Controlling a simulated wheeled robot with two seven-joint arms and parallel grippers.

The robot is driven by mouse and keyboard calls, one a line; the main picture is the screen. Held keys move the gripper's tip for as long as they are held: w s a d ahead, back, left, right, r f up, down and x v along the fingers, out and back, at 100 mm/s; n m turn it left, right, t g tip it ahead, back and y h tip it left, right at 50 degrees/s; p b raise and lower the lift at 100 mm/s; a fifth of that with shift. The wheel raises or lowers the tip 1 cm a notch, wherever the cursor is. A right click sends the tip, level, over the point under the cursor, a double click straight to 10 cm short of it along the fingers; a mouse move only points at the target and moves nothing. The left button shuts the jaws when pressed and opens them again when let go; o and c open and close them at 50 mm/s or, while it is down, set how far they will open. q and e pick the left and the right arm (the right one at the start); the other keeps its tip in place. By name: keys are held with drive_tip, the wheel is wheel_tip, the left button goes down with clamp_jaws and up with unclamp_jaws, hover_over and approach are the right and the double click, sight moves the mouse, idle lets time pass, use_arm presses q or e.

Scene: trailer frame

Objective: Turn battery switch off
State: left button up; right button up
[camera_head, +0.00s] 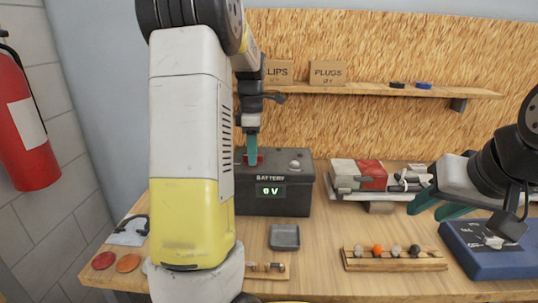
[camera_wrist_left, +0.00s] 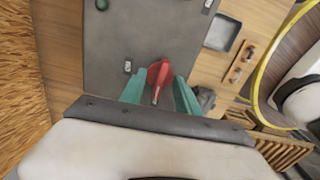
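The dark battery box (camera_head: 273,192) stands on the workbench, with "BATTERY" and a display reading "0 V" on its front. The red battery switch (camera_head: 260,157) is on its top at the left, partly hidden by my left gripper (camera_head: 251,150). In the left wrist view the red switch (camera_wrist_left: 160,76), with its elongated handle, lies between the two teal fingertips of my left gripper (camera_wrist_left: 160,88). Small gaps show on both sides, so the gripper looks open around it. My right gripper (camera_head: 438,200) is open and empty above the bench at the right.
A dark square tray (camera_head: 284,237) and a wooden rack of small knobs (camera_head: 394,259) lie in front of the box. A blue case (camera_head: 490,252) is at the right. A red and white package (camera_head: 372,176) lies behind. A shelf (camera_head: 370,89) hangs above.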

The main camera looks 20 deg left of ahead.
use_arm(q)
drive_tip(key=shift+r, duration=2.95)
